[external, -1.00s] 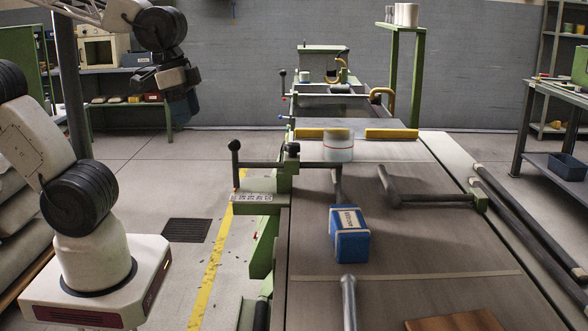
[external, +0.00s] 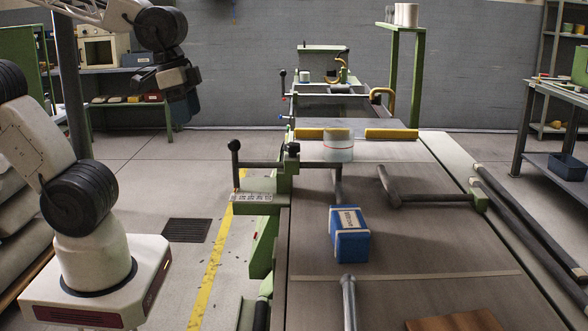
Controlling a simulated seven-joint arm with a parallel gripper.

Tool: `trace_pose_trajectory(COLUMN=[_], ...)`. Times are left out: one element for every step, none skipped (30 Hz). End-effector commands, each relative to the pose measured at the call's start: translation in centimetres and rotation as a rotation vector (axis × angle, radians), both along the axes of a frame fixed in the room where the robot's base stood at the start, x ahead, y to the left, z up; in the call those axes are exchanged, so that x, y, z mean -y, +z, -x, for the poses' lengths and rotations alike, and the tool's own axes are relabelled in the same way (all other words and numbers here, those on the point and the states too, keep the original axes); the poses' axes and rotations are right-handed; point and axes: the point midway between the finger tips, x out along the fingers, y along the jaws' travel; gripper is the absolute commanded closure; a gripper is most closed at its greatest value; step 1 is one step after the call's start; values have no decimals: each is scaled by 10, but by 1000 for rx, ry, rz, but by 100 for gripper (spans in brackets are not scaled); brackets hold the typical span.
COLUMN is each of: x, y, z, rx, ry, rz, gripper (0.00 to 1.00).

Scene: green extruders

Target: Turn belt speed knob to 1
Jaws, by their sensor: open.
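A lever with a black ball top (external: 235,146) stands upright at the left side of the conveyor, beside a small plate with scale markings (external: 252,197). A round black knob (external: 292,148) sits on the green bracket just right of it. I cannot tell which of these is the belt speed knob, and the markings are too small to read. My gripper (external: 184,108) hangs at the upper left, apart from the lever and the knob. It is open and I see nothing in it; its fingers are dark and hard to make out.
The conveyor belt (external: 420,240) carries a blue box (external: 349,236), a white cylinder (external: 338,146) and a brown wooden piece (external: 455,323). Dark bars (external: 425,198) cross above the belt. A workbench (external: 555,100) stands at right. The floor (external: 150,160) between my base and the conveyor is clear.

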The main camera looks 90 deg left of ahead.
Motion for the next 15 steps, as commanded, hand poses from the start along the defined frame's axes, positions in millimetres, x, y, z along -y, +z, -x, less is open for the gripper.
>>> trace_pose_trajectory(x=[-1,-1,-2,-3,-4,-5,-7,-8,-11,-13,-16,-19,-22,-26,-30], y=[-1,-1,-1,-2,-3,-4,-5,-7,-8,-9,-12,-15,-16,-19,-22], z=[-2,-3,-6,-8,-11,-15,-18,-22,-28,-33,-38,-44,-49,-55,-61], rx=[-2,-3,-4,-6,-9,-12,-16,-19,-23,-25,-29,-35,-38,-43,-50], ry=[5,9,17,24,32,44,54,66,84,99,116,137,156,175,200], rz=[3,6,12,17,23,32,39,48,61,72,83,100,112,125,143], gripper=[36,36,36,36,36,36,36,36,36,36,36,36,36,36,36])
